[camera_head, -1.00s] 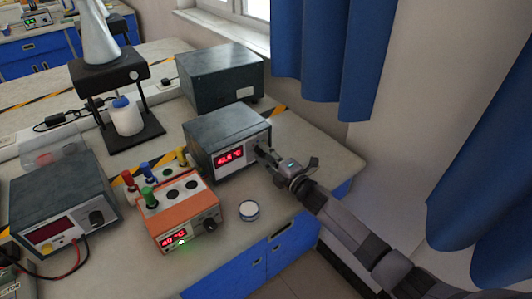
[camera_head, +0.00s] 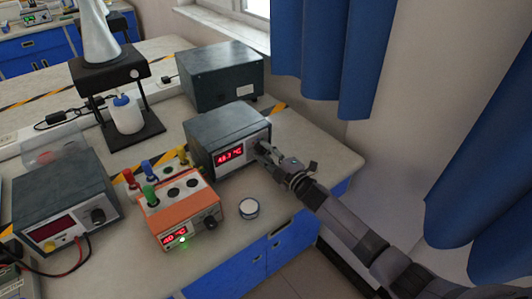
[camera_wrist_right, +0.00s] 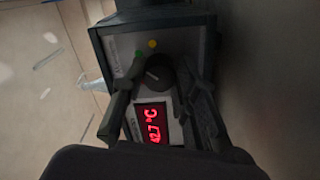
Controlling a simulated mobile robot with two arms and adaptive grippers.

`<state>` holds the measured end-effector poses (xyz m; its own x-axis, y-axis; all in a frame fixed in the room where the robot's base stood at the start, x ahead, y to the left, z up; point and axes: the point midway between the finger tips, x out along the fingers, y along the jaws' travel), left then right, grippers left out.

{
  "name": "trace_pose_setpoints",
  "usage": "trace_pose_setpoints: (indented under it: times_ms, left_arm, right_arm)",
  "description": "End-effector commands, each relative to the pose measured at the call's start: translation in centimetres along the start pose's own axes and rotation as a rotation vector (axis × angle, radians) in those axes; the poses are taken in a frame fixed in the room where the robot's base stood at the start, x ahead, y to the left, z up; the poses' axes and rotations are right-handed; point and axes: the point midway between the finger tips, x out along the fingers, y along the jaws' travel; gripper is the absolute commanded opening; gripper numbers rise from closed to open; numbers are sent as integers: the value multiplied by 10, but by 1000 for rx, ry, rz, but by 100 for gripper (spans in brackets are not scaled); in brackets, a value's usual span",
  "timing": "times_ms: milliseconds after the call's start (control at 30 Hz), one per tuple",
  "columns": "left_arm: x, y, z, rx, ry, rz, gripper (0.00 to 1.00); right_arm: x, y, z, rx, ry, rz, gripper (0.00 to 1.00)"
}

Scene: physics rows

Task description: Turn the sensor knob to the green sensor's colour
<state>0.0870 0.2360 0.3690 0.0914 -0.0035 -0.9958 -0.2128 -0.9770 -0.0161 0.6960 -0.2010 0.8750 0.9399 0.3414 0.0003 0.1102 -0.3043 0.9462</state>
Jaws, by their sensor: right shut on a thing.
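The sensor knob (camera_wrist_right: 160,72) is a dark round dial on the front panel of a grey meter box (camera_head: 222,131). A green dot (camera_wrist_right: 138,55) and a yellow dot (camera_wrist_right: 152,43) sit on the panel beside it. A pale mark shows on the knob's left side; which dot it points at is hard to tell. My right gripper (camera_head: 263,149) is shut on the knob, one finger on either side. The green sensor (camera_head: 150,196) stands in an orange block (camera_head: 187,220), with red (camera_head: 130,180) and yellow (camera_head: 182,157) ones nearby. My left gripper is not in view.
The meter's red display (camera_head: 230,157) is lit, its digits partly blurred. Another grey box (camera_head: 220,77) is behind. A dark instrument (camera_head: 62,193) stands at the left. Blue curtains (camera_head: 325,60) hang at the right.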

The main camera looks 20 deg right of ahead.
Motion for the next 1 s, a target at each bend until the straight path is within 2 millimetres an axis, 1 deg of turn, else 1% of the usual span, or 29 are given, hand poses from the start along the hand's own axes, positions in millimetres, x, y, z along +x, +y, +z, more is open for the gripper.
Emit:
trace_pose_setpoints:
  times_ms: [67,100,400,667,767,867,967,1000]
  left_arm:
    - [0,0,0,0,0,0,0]
    - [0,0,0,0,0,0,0]
    - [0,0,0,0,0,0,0]
    - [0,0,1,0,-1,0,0]
    - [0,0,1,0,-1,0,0]
    - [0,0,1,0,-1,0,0]
    - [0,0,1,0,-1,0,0]
    - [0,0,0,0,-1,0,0]
  right_arm:
    - [0,-2,1,-1,-2,-3,0]
    - [0,-2,1,-1,-2,-3,28]
    - [0,-1,0,-2,-1,-1,48]
    - [0,0,0,-2,0,-1,48]
    - [-4,-1,1,-2,-1,-1,48]
    - [-15,-1,1,-2,-1,-2,48]
    - [-32,-2,1,-3,-1,-3,48]
    - [-41,-2,1,-3,-2,-4,48]
